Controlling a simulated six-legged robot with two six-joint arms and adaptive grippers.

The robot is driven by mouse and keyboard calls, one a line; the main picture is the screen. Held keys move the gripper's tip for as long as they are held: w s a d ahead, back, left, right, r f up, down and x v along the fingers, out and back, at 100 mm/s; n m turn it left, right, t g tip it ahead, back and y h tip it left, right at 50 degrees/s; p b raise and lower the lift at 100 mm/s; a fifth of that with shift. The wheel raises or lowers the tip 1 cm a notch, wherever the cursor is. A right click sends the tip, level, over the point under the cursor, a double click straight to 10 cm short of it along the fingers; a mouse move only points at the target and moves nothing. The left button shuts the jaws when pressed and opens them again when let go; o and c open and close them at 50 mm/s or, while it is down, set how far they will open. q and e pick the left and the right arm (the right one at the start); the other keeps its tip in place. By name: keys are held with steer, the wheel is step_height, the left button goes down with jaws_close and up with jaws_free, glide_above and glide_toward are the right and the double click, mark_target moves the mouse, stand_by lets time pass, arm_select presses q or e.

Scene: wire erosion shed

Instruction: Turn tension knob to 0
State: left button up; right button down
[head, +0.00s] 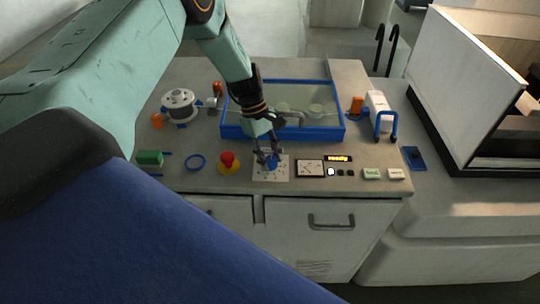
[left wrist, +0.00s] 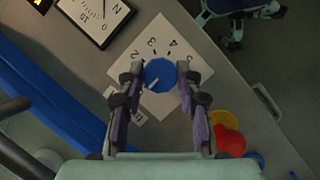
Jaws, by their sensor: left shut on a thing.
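The tension knob (head: 272,163) is a blue knob on a white square dial plate (head: 260,176) at the front of the bench. It also shows in the left wrist view (left wrist: 161,75), with a white pointer mark toward the lower left of the picture. Numerals 2, 3, 4 and 5 show along the plate's (left wrist: 160,32) far side. The numeral by the pointer is hidden behind a finger. My left gripper (head: 268,157) is shut on the knob, one finger on each side, also in the left wrist view (left wrist: 160,70). My right gripper is not in view.
A red button on a yellow base (head: 228,163) and a blue ring (head: 195,162) are left of the plate. A square gauge (head: 310,169) and small buttons are on its right. A blue-rimmed tank (head: 333,130) stands behind. A green block (head: 149,158) is far left.

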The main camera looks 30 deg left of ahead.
arm_select(q)
steer(key=o, duration=1.2)
steer(key=shift+c, duration=0.2)
steer(key=shift+r, duration=0.15)
steer(key=v, duration=1.2)
steer(key=shift+a, duration=0.15)
